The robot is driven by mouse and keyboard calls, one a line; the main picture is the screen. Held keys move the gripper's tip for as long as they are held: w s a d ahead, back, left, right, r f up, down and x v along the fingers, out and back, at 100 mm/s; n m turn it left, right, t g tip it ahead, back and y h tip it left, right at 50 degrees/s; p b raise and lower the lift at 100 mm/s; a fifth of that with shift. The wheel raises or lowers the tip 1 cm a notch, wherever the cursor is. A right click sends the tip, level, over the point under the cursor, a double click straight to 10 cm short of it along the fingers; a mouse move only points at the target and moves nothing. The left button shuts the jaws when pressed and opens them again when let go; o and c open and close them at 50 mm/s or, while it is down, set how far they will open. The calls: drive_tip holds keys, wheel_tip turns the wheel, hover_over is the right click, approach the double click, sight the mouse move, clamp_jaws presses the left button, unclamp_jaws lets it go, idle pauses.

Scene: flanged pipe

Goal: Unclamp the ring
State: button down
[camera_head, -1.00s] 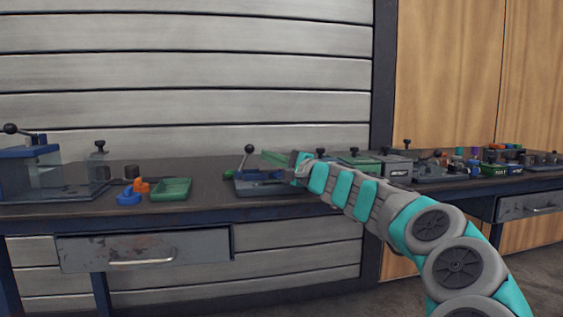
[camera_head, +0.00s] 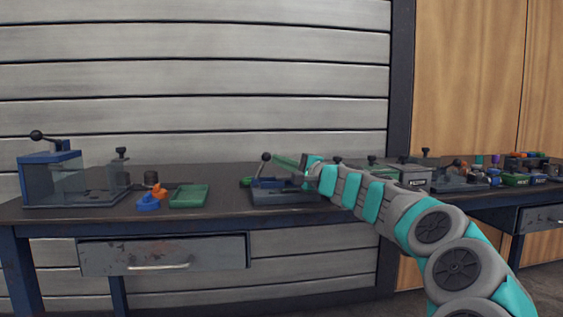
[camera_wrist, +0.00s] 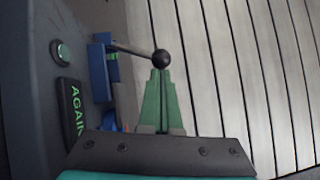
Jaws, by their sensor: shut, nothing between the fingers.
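The clamp fixture stands on the bench, with a dark base (camera_head: 286,197) and a blue clamp part, which also shows in the wrist view (camera_wrist: 98,72). Its lever rises from it and ends in a black ball knob (camera_head: 265,156), also seen in the wrist view (camera_wrist: 161,58). My gripper (camera_head: 275,157) reaches in from the right above the fixture. Its green fingers (camera_wrist: 160,74) are shut and empty. In the wrist view their tips appear at the knob; I cannot tell whether they touch it. I cannot make out the ring.
A round green button (camera_wrist: 62,52) and a label reading "AGAIN" (camera_wrist: 76,112) are beside the clamp. A green tray (camera_head: 189,196), blue and orange parts (camera_head: 149,201) and a blue-topped press (camera_head: 55,180) stand left. Several bins and fixtures crowd the right.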

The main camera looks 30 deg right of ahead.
drive_tip(key=shift+a+r, duration=0.1)
drive_tip(key=shift+r, duration=0.05)
drive_tip(key=shift+w+a+r+n+g+p, duration=0.15)
drive_tip(key=shift+a+r+n+g+p, duration=0.4)
drive_tip(key=shift+n+p, duration=0.55)
drive_tip(key=shift+w+a+r+n+g+h+p, duration=0.25)
drive_tip(key=shift+a+r+n+g+h+p, duration=0.35)
drive_tip(key=shift+n+p, duration=0.45)
drive_tip(key=shift+w+a+r+n+g+h+p, duration=0.15)
drive_tip(key=shift+a+n+g+h+p, duration=0.15)
drive_tip(key=shift+a+n+g+p, duration=0.25)
drive_tip(key=shift+w+a+n+g+h+p, duration=0.2)
drive_tip(key=shift+a+n+g+h+p, duration=0.15)
drive_tip(key=shift+a, duration=0.45)
drive_tip(key=shift+w+a+r+n+g+h+p, duration=0.15)
drive_tip(key=shift+a+n+g+h+p, duration=0.15)
drive_tip(key=shift+a+n+p, duration=0.3)
drive_tip(key=shift+a+f, duration=0.15)
